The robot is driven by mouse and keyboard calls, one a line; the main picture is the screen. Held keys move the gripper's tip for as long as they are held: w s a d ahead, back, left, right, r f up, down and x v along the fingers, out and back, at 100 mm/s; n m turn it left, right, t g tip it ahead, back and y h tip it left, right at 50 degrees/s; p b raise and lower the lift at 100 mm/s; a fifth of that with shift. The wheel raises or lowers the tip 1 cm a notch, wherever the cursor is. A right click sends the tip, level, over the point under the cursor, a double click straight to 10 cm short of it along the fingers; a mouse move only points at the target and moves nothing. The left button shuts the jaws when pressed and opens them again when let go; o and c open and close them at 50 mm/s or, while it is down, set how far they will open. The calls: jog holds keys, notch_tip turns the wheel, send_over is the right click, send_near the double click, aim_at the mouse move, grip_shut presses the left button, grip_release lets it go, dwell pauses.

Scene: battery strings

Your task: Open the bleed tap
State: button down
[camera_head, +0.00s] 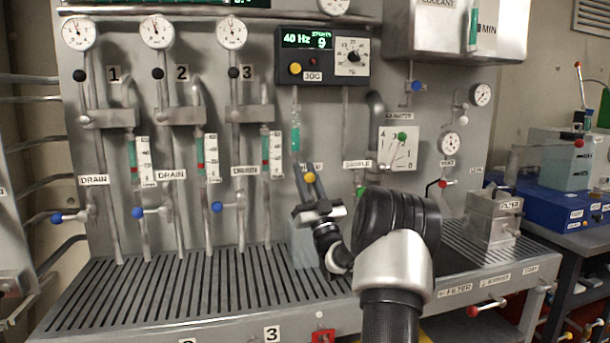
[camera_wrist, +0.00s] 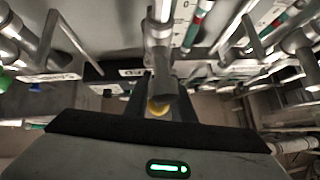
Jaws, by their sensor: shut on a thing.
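The bleed tap has a yellow knob (camera_head: 310,177) and stands on the grey panel, below a clear sight tube with green liquid (camera_head: 295,132). My gripper (camera_head: 309,170) reaches up to it from the front, with its fingers on either side of the tap. In the wrist view, my gripper (camera_wrist: 158,98) is shut on the tap, and the yellow knob (camera_wrist: 157,110) shows between the two dark fingers. A label just behind it is partly hidden; only its last letters, "ED", show in the wrist view. The tap's exact angle is hard to tell.
The sample tap's green knob (camera_head: 361,192) is close on the right, partly behind my arm. Three drain taps with blue knobs (camera_head: 217,207) are on the left. A slotted tray (camera_head: 160,290) runs below. The filter box (camera_head: 492,218) stands at the right.

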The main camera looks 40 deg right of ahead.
jog(key=c, duration=1.9)
grip_release()
jog(key=shift+r, duration=0.2)
jog(key=shift+o, duration=0.2)
jog(key=shift+f, duration=0.1)
jog(key=v, duration=1.2)
jog(key=shift+p, duration=0.3)
